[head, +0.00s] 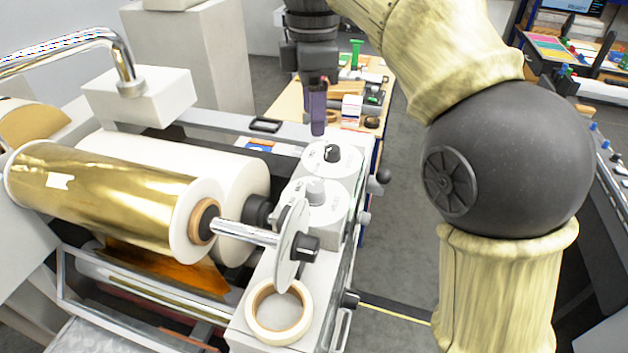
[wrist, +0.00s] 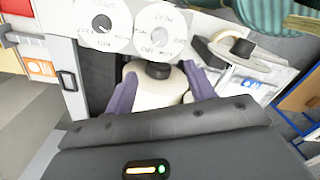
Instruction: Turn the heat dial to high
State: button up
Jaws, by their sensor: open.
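Two round white dials with printed markings lie on top of the machine's end housing. The far dial (head: 313,157) has a black knob (head: 331,153); the nearer dial (head: 328,206) has a grey knob (head: 316,190). Both also show at the top of the wrist view, the black knob (wrist: 102,24) left and the pale knob (wrist: 155,36) right. My gripper (head: 318,120) points down just behind the far dial, apart from both. In the wrist view its purple fingers (wrist: 162,92) are spread, with no dial between them.
A gold foil roll (head: 110,195) and a white roller (head: 240,172) fill the left. An upright disc (head: 290,245) and a tape roll (head: 278,311) are near the front. A cluttered wooden bench (head: 285,107) stands behind. Open floor (head: 400,200) lies right of the machine.

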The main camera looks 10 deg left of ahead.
aim_at(315, 185)
jog(key=f, duration=1)
jog(key=f+p, duration=0.1)
jog(key=f, duration=0.4)
jog(key=shift+s+d, duration=0.1)
jog(key=shift+s, duration=0.15)
jog(key=shift+r, duration=0.1)
jog(key=c, duration=1)
jog(key=shift+m, duration=0.4)
jog(key=m+p, duration=0.1)
jog(key=m, duration=0.4)
jog(key=shift+w, duration=0.1)
jog(key=m+p, duration=0.1)
jog(key=m, duration=0.5)
